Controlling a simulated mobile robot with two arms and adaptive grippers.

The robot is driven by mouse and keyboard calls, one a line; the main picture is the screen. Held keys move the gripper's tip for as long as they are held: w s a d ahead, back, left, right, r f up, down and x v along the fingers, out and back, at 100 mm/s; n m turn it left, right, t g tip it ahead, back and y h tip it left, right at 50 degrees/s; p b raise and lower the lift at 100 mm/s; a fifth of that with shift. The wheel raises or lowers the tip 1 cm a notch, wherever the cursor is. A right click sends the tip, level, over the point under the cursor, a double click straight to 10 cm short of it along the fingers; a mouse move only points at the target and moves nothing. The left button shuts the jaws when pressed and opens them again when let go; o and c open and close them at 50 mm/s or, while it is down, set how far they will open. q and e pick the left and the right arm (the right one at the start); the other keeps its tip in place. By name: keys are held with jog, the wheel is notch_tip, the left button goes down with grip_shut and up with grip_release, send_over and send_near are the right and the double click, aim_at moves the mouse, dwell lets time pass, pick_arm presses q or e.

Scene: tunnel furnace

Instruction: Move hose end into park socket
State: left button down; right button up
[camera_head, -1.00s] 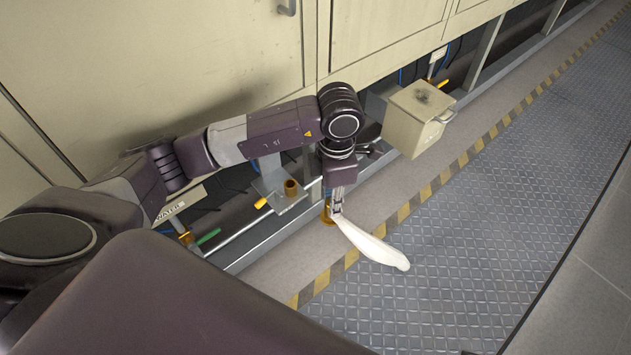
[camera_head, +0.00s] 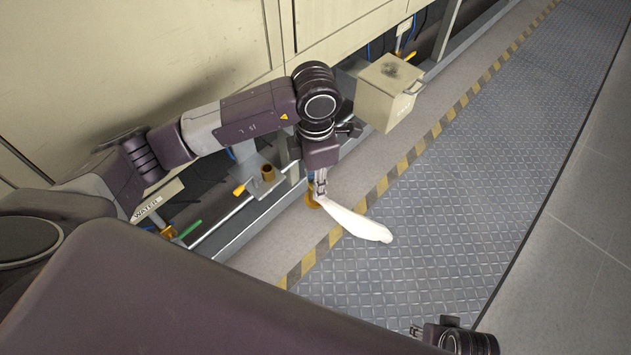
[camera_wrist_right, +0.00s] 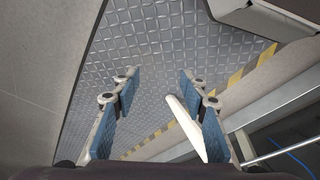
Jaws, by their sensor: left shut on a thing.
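My left gripper (camera_head: 320,190) is shut on the white hose (camera_head: 352,220) near a brass fitting (camera_head: 312,201), which looks like the hose end. The hose juts out towards the lower right over the walkway. Its contact with the jaws is too small to make out. An upright brass socket (camera_head: 268,172), likely the park socket, stands on a grey bracket left of the left gripper, apart from the hose. My right gripper (camera_head: 440,334) is at the bottom edge of the head view. In the right wrist view its blue-padded fingers (camera_wrist_right: 158,78) are apart; the hose (camera_wrist_right: 184,122) shows beside the right finger.
A beige box (camera_head: 388,92) with a handle juts out right of my left arm. A pipe with a green-handled valve (camera_head: 187,230) and a "WATER" label (camera_head: 157,201) lies left of the bracket. Furnace panels stand behind. The checkered walkway (camera_head: 450,215) is clear.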

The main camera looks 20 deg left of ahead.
pick_arm(q)
jog(key=shift+r+p, duration=0.75)
jog(key=shift+r, duration=0.5)
jog(key=shift+r+p, duration=0.45)
jog(key=shift+r, duration=0.3)
pick_arm(e)
jog(key=s+f, duration=0.3)
jog(key=f, duration=0.5)
jog(key=shift+d+f, duration=0.2)
jog(key=shift+s, duration=0.1)
pick_arm(q)
jog(key=shift+d, duration=0.1)
jog(key=s+d, duration=0.4)
jog(key=d, duration=0.5)
pick_arm(e)
jog(key=shift+f, duration=0.1)
pick_arm(q)
jog(key=shift+w, duration=0.1)
